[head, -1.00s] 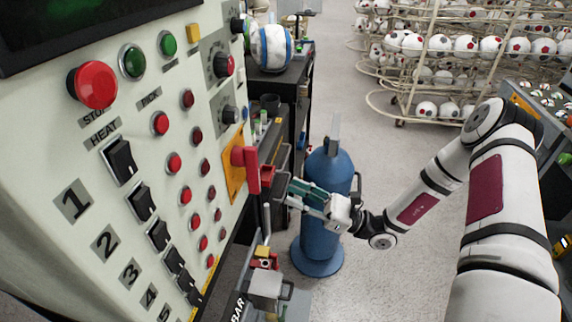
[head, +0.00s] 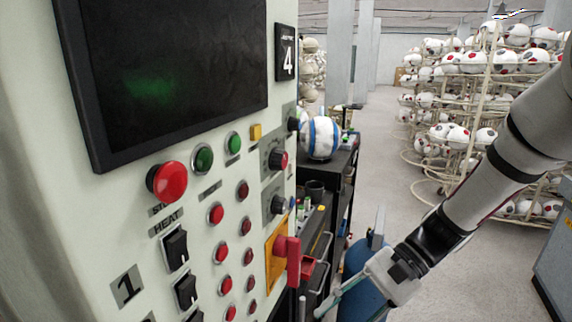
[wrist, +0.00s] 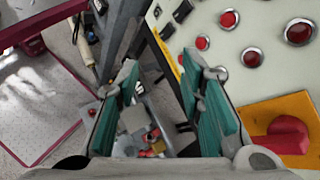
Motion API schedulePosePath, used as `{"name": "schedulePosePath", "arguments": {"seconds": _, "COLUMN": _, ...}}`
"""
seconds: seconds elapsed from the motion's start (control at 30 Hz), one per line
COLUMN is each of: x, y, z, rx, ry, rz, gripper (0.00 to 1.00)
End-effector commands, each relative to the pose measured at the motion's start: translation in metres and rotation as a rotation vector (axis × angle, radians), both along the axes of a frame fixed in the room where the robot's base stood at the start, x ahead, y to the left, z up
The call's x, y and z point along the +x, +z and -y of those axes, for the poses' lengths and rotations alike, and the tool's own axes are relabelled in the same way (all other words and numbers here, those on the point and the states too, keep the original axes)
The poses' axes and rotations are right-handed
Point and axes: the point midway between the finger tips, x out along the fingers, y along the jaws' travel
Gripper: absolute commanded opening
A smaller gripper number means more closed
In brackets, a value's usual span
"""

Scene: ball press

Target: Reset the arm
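My gripper shows in the wrist view (wrist: 160,95) with its two teal-padded fingers spread apart and nothing between them. In the head view my gripper (head: 345,303) is at the lower middle, partly cut off by the bottom edge, in front of a blue cylinder. My white and black arm reaches down to it from the right. The red handle (head: 289,258) on its orange plate (head: 275,250) is to the left of my gripper, apart from it. The handle also shows at the lower right of the wrist view (wrist: 285,136).
The control panel (head: 215,160) with buttons, switches and a dark screen (head: 160,70) fills the left. A dark shelf (head: 345,175) holds a blue-striped ball (head: 320,138). The blue cylinder (head: 360,262) stands behind my gripper. Ball racks (head: 465,125) stand at the back right; floor between is clear.

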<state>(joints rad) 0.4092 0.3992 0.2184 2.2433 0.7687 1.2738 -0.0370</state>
Motion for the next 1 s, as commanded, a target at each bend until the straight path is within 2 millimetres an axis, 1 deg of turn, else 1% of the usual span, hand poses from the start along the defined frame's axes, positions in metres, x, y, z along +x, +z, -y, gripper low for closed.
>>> {"name": "schedulePosePath", "arguments": {"seconds": 0.03, "x": -0.008, "y": 0.008, "z": 0.002, "rx": -0.06, "ry": 0.039, "rz": 0.055, "gripper": 0.35}}
{"name": "schedulePosePath", "arguments": {"seconds": 0.1, "x": -0.017, "y": 0.015, "z": 0.008, "rx": -0.14, "ry": 0.088, "rz": 0.123, "gripper": 0.35}}
{"name": "schedulePosePath", "arguments": {"seconds": 0.27, "x": -0.035, "y": 0.034, "z": 0.023, "rx": -0.315, "ry": 0.188, "rz": 0.287, "gripper": 0.35}}
{"name": "schedulePosePath", "arguments": {"seconds": 0.4, "x": -0.047, "y": 0.052, "z": 0.039, "rx": -0.459, "ry": 0.262, "rz": 0.441, "gripper": 0.35}}
{"name": "schedulePosePath", "arguments": {"seconds": 0.57, "x": -0.06, "y": 0.076, "z": 0.057, "rx": -0.612, "ry": 0.333, "rz": 0.625, "gripper": 0.35}}
{"name": "schedulePosePath", "arguments": {"seconds": 0.8, "x": -0.076, "y": 0.115, "z": 0.083, "rx": -0.815, "ry": 0.403, "rz": 0.906, "gripper": 0.35}}
{"name": "schedulePosePath", "arguments": {"seconds": 1.0, "x": -0.085, "y": 0.136, "z": 0.097, "rx": -0.916, "ry": 0.426, "rz": 1.064, "gripper": 0.35}}
